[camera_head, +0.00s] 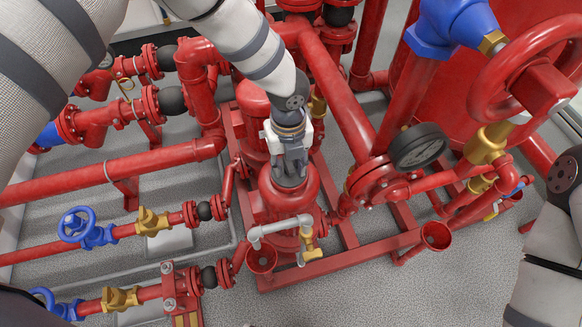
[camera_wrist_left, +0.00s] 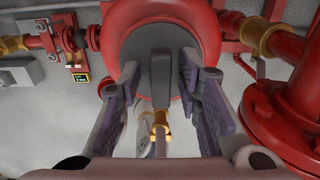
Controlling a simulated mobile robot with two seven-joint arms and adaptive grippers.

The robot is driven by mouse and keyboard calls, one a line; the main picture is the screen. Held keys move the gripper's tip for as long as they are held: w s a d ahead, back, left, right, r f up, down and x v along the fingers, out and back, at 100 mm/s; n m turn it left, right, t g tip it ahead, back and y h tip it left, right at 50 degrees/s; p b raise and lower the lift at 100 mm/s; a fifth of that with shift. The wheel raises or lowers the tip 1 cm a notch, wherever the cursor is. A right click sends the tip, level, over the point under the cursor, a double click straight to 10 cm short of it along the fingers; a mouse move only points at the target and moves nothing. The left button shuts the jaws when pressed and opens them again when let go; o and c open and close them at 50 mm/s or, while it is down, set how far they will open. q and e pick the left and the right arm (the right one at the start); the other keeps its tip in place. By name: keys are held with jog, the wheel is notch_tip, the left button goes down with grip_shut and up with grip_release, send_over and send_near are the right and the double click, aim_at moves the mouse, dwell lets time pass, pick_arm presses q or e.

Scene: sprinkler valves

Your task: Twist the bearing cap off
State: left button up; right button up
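The bearing cap is a dark grey round disc (camera_wrist_left: 137,42) with a raised grey tab (camera_wrist_left: 160,72) across it. It sits on top of a red pump housing (camera_head: 289,205). My left gripper (camera_head: 290,163) points down at the cap from above. In the left wrist view its two fingers stand apart on either side of the tab, with a narrow gap on each side. The fingers look open and hold nothing. In the head view the gripper hides most of the cap. My right arm shows at the right edge, but its gripper is out of view.
Red pipes surround the pump. A black gauge (camera_head: 418,147) and a red handwheel (camera_head: 530,75) are at the right. A grey bent pipe (camera_head: 280,227) with a brass valve stands in front. Blue-handled valves (camera_head: 88,228) are at the left. Bare floor lies at the front right.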

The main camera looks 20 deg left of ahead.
pick_arm(q)
jog(key=shift+w, duration=0.1)
grip_shut()
jog(key=shift+r+n, duration=0.15)
jog(key=shift+n, duration=0.45)
jog(key=shift+n+p, duration=0.3)
jog(key=shift+n, duration=0.7)
pick_arm(e)
jog(key=shift+w+r, duration=0.25)
jog(key=shift+r, duration=0.05)
pick_arm(q)
jog(key=n, duration=0.2)
jog(key=shift+n, duration=0.4)
jog(key=shift+d+n+p, duration=0.1)
jog(key=shift+n+p, duration=0.2)
jog(key=shift+n, duration=1.5)
pick_arm(e)
jog(key=shift+w+r, duration=0.35)
jog(key=shift+r, duration=0.05)
